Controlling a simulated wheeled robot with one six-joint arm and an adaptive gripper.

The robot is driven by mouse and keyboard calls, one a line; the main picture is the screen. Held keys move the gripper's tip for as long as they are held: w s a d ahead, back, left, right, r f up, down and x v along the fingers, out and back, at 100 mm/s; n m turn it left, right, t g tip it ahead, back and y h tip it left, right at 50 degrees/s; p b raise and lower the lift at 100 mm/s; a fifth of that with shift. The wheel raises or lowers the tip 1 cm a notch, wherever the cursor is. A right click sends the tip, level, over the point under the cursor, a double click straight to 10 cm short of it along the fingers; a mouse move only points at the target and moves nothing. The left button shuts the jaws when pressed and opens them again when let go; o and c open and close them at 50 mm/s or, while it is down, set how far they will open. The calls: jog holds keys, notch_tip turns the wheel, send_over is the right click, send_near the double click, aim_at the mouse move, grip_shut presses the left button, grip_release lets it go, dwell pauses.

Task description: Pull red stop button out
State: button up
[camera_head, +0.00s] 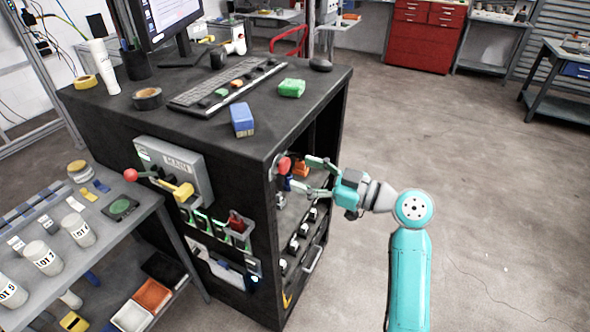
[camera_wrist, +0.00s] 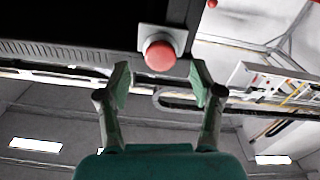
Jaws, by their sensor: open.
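The red stop button (camera_head: 284,164) sits on a light grey box on the right front edge of the black cabinet. In the wrist view the red button (camera_wrist: 160,56) is a round knob on a square grey base. My gripper (camera_head: 312,176) is open and points at the button from the right. In the wrist view my gripper's two fingertips (camera_wrist: 160,85) are spread either side of the button, slightly below it in the picture. I see no clear contact between the fingers and the button. Whether the button is pressed in or out cannot be told.
The black cabinet (camera_head: 110,125) carries a keyboard, monitor and blue box on top. A grey switch box (camera_head: 183,160) with a red-knobbed lever is on its front. A grey table (camera_head: 55,270) with jars stands at left. Open floor (camera_head: 480,180) lies to the right.

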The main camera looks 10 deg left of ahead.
jog(key=v, duration=0.8)
jog(key=shift+d, duration=0.2)
jog(key=s+d+f+m+t+h, duration=0.1)
jog(key=s+f+m+t+h, duration=0.2)
jog(key=f, duration=0.5)
jog(key=s+d+f+m+t+h, duration=0.1)
jog(key=s+f+m+t+h, duration=0.1)
jog(key=f+m, duration=0.55)
jog(key=s+d+f+m+t+h, duration=0.1)
jog(key=s+d+f+m+h, duration=0.15)
jog(key=s+f, duration=0.35)
jog(key=s+d+f+m+t+h, duration=0.1)
jog(key=s+d+f+m+h, duration=0.2)
jog(key=s+f, duration=0.35)
jog(key=s+d+h, duration=0.3)
jog(key=s, duration=0.5)
jog(key=s+d+h, duration=0.2)
jog(key=s+h, duration=0.1)
jog(key=s, duration=0.5)
jog(key=s+d+r+t, duration=0.1)
jog(key=s+r, duration=0.7)
jog(key=s, duration=0.4)
jog(key=shift+s+d+r+t, duration=0.2)
jog(key=shift+d+r+t, duration=0.1)
jog(key=shift+d, duration=0.05)
